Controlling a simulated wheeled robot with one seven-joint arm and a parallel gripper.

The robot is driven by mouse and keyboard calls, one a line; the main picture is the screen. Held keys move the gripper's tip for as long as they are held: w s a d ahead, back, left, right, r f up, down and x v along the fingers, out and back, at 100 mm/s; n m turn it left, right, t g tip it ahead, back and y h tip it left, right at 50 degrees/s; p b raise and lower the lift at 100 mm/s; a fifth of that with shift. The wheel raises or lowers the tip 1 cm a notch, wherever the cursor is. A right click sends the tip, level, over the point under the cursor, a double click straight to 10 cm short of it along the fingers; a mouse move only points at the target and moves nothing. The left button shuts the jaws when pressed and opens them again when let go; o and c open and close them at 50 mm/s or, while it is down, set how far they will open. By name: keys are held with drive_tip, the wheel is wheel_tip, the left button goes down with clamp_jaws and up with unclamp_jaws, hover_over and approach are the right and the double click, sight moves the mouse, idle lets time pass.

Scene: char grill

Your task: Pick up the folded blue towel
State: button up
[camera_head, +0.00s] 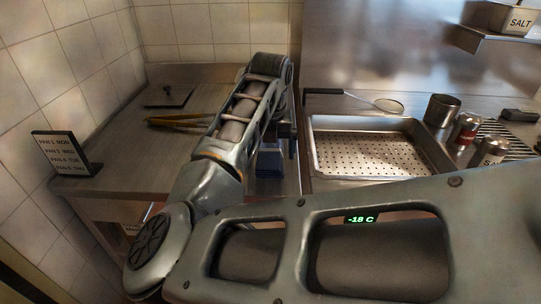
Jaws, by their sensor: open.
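A small dark blue folded shape (268,163), which looks like the folded blue towel, shows beside my forearm, near the right end of the left counter. My arm covers part of it, so its full outline is hidden. My gripper (285,146) points down at the end of the arm, just above and to the right of the blue shape. It is open, and I see nothing held in it. I cannot tell the exact gap between the gripper and the blue shape.
Yellow-handled tongs (180,123) and a dark flat plate (168,96) lie on the left counter (120,150). A sign (62,153) stands at its left edge. Right are a perforated pan (375,150), a strainer (388,105), a metal cup (441,110) and shakers (489,153).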

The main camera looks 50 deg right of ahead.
sight(270, 153)
drive_tip(key=c, duration=1.1)
wheel_tip(270, 153, up, 10)
drive_tip(key=b, duration=0.1)
drive_tip(key=o, duration=0.5)
drive_tip(key=shift+c, duration=0.2)
drive_tip(key=c, duration=0.4)
drive_tip(key=shift+o, duration=0.2)
drive_tip(key=shift+a, duration=0.1)
